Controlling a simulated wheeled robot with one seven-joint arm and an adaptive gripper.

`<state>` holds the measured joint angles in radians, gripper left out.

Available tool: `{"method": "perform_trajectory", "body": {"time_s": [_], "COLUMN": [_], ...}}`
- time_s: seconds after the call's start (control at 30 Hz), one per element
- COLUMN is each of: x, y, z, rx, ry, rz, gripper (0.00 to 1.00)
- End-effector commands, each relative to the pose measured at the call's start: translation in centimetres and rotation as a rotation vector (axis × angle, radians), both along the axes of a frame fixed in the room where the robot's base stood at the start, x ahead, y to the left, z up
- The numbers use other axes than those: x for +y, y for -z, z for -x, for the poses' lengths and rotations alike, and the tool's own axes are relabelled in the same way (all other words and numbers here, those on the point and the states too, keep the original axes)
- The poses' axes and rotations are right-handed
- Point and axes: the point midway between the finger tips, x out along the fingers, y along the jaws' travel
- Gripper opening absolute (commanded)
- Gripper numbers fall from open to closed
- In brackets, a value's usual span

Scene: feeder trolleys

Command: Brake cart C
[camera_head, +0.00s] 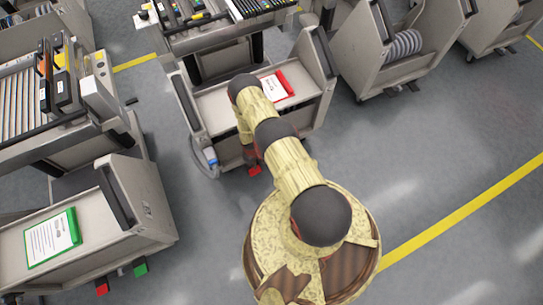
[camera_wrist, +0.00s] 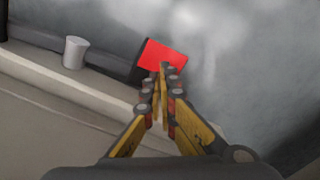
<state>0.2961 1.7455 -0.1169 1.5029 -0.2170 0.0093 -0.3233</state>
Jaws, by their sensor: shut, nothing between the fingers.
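A grey feeder cart (camera_head: 215,112) with a red-framed sheet (camera_head: 279,86) stands in the middle of the head view, under my arm. No letter on it is legible, so I cannot tell whether it is cart C. A red pedal (camera_head: 254,171) sticks out low at its near side. In the wrist view the red pedal (camera_wrist: 162,55) lies just beyond my fingertips. My gripper (camera_wrist: 164,70) is shut and empty, its tips at the pedal's near edge in the picture. I cannot tell whether they touch it. In the head view my arm mostly hides the gripper.
A cart with a green-framed sheet (camera_head: 53,238) stands at lower left, with a red pedal (camera_head: 102,289) and a green pedal (camera_head: 140,269). Another cart (camera_head: 375,65) holds a reel at upper right. Grey floor with a yellow line (camera_head: 465,214) is clear at right.

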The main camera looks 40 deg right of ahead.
Motion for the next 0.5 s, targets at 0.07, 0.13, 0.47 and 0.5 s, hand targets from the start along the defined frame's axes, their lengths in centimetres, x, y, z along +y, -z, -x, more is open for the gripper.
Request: {"method": "perform_trajectory", "body": {"time_s": [0.07, 0.13, 0.47, 0.5], "x": [0.0, 0.0, 0.0, 0.0], "y": [-1.1, -1.7, -4.7, -5.0], "z": [0.0, 0.0, 0.0, 0.0], "rx": [0.000, 0.001, 0.000, 0.000], "ry": [0.000, 0.000, 0.001, 0.001], "rz": [0.000, 0.000, 0.000, 0.000], "gripper": [0.00, 0.00, 0.00, 0.00]}}
